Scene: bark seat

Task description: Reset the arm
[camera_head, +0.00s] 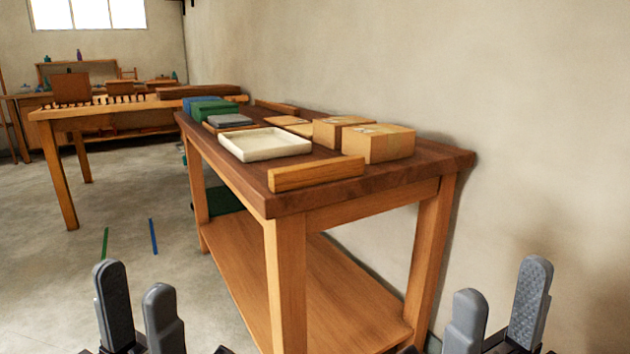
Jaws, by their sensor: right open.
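My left gripper (137,305) shows at the bottom left, with its two grey fingers apart and nothing between them. My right gripper (497,307) shows at the bottom right, also with its fingers apart and empty. Both are in front of the near end of a wooden workbench (372,185) and touch nothing that I can see. Most of both arms is out of view below the frame.
On the workbench are a white tray (262,157), cardboard boxes (378,143), a wooden block (316,174), and a green case (214,112). Another wooden table (60,113) stands behind left. A wall (560,130) bounds the right.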

